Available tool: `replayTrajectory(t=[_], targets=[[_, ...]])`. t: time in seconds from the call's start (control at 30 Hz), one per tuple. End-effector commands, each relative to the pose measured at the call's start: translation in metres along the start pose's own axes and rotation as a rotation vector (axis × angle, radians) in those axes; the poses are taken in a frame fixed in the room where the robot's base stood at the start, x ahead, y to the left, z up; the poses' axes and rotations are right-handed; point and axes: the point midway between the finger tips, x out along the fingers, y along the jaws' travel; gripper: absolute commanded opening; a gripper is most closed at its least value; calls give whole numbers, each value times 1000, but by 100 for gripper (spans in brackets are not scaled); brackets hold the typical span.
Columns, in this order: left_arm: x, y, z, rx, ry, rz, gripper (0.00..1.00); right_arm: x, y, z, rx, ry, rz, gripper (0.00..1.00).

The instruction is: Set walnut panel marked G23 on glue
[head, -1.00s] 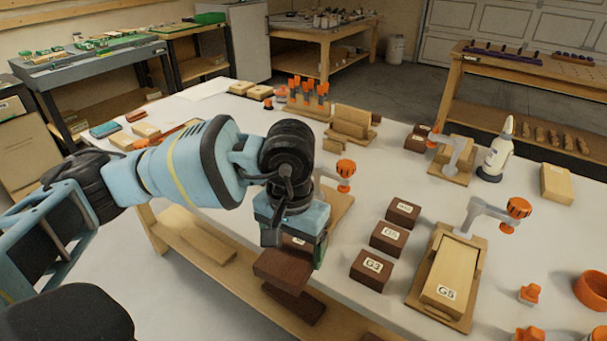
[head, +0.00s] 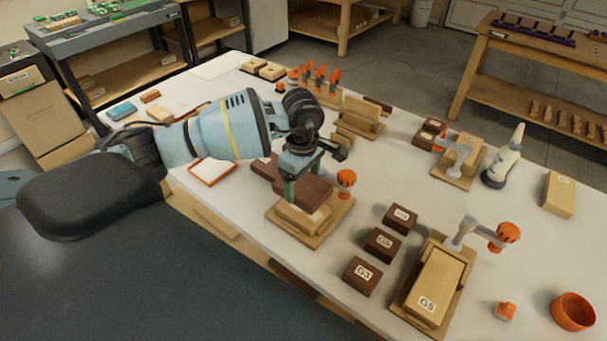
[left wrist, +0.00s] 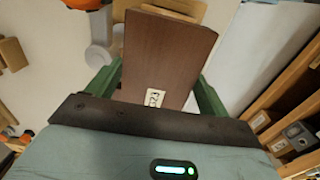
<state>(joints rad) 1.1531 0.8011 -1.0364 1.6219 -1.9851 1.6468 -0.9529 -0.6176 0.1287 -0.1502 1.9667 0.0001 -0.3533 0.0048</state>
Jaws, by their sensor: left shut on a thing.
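My left gripper (head: 302,176) is shut on a dark walnut panel (head: 309,191). The panel also fills the middle of the left wrist view (left wrist: 168,50), between the green fingers, with a white label that looks like G23 but is hard to read. In the head view the panel is over a clamp fixture (head: 341,214) with an orange knob (head: 346,178) and a pale wood piece (head: 298,217). I cannot tell whether panel and pale piece touch. My right gripper is not in view.
Three labelled walnut blocks (head: 381,244) stand right of the fixture, beside a second clamp fixture (head: 398,297) holding a pale panel marked G5 (head: 437,283). An orange-edged tray (head: 211,172) lies left.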

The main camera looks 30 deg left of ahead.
Motion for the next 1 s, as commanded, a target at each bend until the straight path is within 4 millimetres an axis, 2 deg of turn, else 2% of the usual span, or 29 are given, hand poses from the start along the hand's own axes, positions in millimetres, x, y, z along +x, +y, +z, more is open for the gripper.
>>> replayTrajectory(t=[0.27,0.8,1.0], targets=[[8,0,0,3,-1,-3,52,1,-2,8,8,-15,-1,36],[46,0,0,4,-1,-4,52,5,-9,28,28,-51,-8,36],[49,0,0,4,-1,0,52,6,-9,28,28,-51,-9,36]])
